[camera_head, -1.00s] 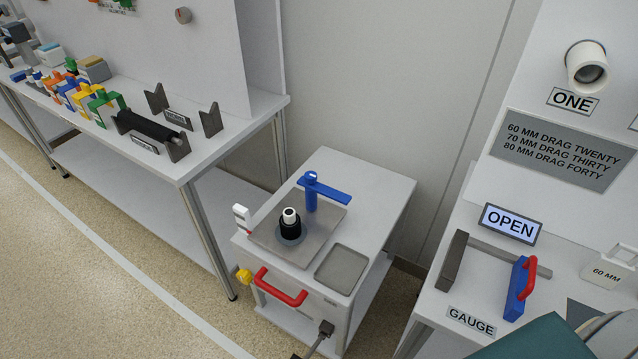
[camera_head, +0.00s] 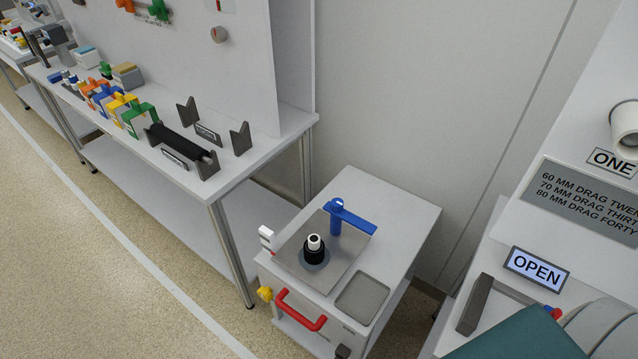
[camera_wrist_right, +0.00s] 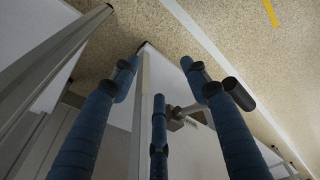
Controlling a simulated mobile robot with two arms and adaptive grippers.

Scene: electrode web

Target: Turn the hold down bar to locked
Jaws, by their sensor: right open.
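The blue hold down bar (camera_head: 352,216) sits on top of a short blue post on the small white cart. Spindle and post stand on a grey plate (camera_head: 290,256). My right gripper (camera_wrist_right: 160,75) shows in the right wrist view with its blue fingers spread and nothing between them. It is out of the head view. My left gripper is in neither view.
The cart has a red handle (camera_head: 302,311), a yellow knob (camera_head: 265,293) and an empty grey tray (camera_head: 362,297). A white bench (camera_head: 232,181) with a black roller stands left. At right, an OPEN sign (camera_head: 537,269) stands behind my teal arm. Floor is clear at lower left.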

